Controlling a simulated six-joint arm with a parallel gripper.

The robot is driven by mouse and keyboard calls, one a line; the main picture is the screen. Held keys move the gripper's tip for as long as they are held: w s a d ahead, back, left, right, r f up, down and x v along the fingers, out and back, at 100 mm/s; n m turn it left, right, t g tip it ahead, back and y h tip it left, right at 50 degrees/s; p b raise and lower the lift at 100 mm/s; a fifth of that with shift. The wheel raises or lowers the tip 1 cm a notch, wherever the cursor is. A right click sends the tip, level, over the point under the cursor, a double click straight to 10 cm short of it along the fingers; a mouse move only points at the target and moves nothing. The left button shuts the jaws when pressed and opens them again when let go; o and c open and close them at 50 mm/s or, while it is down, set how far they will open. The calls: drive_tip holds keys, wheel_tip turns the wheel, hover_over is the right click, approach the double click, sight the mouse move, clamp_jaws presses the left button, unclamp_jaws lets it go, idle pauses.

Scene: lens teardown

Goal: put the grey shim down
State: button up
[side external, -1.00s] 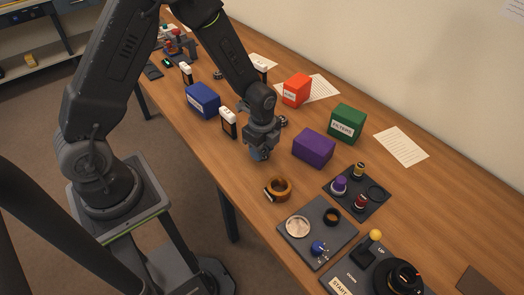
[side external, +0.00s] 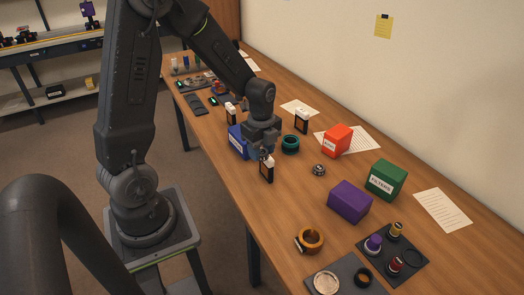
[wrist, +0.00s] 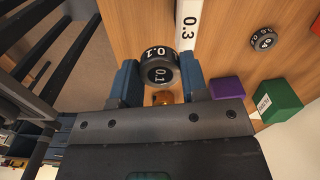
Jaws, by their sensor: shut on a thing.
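My gripper (wrist: 158,80) is shut on the grey shim (wrist: 159,72), a dark short cylinder marked 0.1, in the wrist view. In the side view my gripper (side external: 262,152) hangs over the table beside the blue box (side external: 238,141) and close to the white-topped 0.3 stand (side external: 267,170). The jaws hide the shim there. The stand's white top, marked 0.3, also shows in the wrist view (wrist: 188,25), just beyond the shim. I cannot tell whether shim and stand touch.
Two similar stands (side external: 231,114) (side external: 302,121), a teal ring (side external: 290,144) and a small grey disc (side external: 319,170) are nearby. Red (side external: 336,140), green (side external: 386,180) and purple (side external: 349,201) boxes stand right. An amber ring (side external: 310,239) lies toward the front. Bare wood separates it from the 0.3 stand.

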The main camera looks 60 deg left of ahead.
drive_tip(key=s+a+r, duration=0.2)
drive_tip(key=s+a, duration=0.1)
drive_tip(key=a, duration=0.5)
drive_tip(key=s+a+r+n, duration=0.1)
drive_tip(key=s+a+r, duration=0.15)
drive_tip(key=a, duration=0.45)
drive_tip(key=s+a+r, duration=0.2)
drive_tip(key=a, duration=0.6)
drive_tip(key=w+d+f, duration=0.1)
drive_tip(key=w+f, duration=0.1)
drive_tip(key=w, duration=0.1)
drive_tip(key=w+d+f, duration=0.2)
drive_tip(key=w, duration=0.2)
drive_tip(key=w+d+f, duration=0.1)
drive_tip(key=w+f, duration=0.1)
drive_tip(key=w, duration=0.1)
drive_tip(key=shift+w+d+f, duration=0.2)
drive_tip(key=shift+d+f, duration=0.1)
drive_tip(key=shift+f, duration=1.95)
drive_tip(key=shift+f, duration=0.1)
drive_tip(key=o, duration=0.9)
